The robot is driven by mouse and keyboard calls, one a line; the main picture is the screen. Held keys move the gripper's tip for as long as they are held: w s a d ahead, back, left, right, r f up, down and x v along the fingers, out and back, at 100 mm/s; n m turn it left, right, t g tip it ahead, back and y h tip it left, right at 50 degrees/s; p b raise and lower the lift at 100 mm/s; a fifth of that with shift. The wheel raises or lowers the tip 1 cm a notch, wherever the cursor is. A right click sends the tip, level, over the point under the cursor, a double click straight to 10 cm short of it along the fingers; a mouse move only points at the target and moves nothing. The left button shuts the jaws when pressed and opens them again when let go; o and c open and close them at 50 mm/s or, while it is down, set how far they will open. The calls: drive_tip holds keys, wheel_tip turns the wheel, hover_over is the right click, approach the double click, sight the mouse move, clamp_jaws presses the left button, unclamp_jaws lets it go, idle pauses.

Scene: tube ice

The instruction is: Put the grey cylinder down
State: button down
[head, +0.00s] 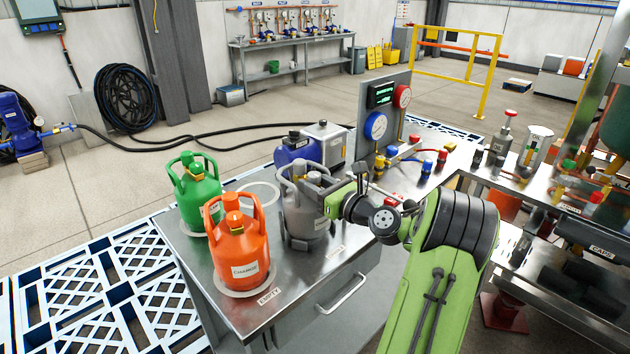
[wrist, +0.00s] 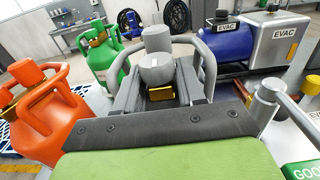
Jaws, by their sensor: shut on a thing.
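The grey cylinder (head: 302,222) stands upright at the right part of the metal cabinet top (head: 250,300), or very slightly above it; I cannot tell whether its base touches. My gripper (head: 322,182) reaches in from the right and is shut on its top, inside the collar handles. In the wrist view the jaws (wrist: 160,90) close around the grey valve (wrist: 158,66), with the grey handle loop (wrist: 207,60) around it. The cylinder's lower body is hidden in the wrist view.
An orange cylinder (head: 236,245) and a green cylinder (head: 194,190) stand to the left on the same top. A blue and silver EVAC pump (head: 298,150) is close behind. A gauge panel (head: 384,110) stands at the back right. A pale ring (head: 262,192) lies behind the orange cylinder.

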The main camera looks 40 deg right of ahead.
drive_tip(key=shift+r, duration=0.25)
drive_tip(key=c, duration=0.7)
unclamp_jaws()
drive_tip(key=shift+f, duration=0.2)
drive_tip(key=shift+o, duration=0.2)
drive_tip(key=s+p, duration=0.1)
drive_tip(key=s, duration=1.1)
drive_tip(key=shift+d, duration=0.15)
